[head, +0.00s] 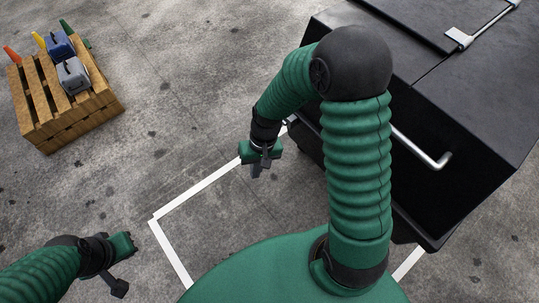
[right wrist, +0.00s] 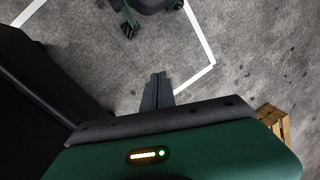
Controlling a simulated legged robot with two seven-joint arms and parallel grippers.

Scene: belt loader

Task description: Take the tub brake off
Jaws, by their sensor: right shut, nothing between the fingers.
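The black tub (head: 470,110) stands at the right of the head view, with a pale bar handle (head: 425,152) on its near side. Its dark side also fills the left of the right wrist view (right wrist: 40,95). I cannot make out the brake; my right arm covers part of the tub's near side and lower edge. My right gripper (head: 257,170) is left of the tub, low over the floor, pointing down. Its fingers are together and empty in the right wrist view (right wrist: 157,90). My left gripper (head: 119,286) is at the lower left, far from the tub; its finger gap is unclear.
White floor lines (head: 195,188) mark a corner on the grey concrete between my arms. A wooden pallet stack (head: 75,115) at the upper left carries a blue case (head: 60,46), a grey case (head: 73,76) and coloured items. The floor between pallet and tub is open.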

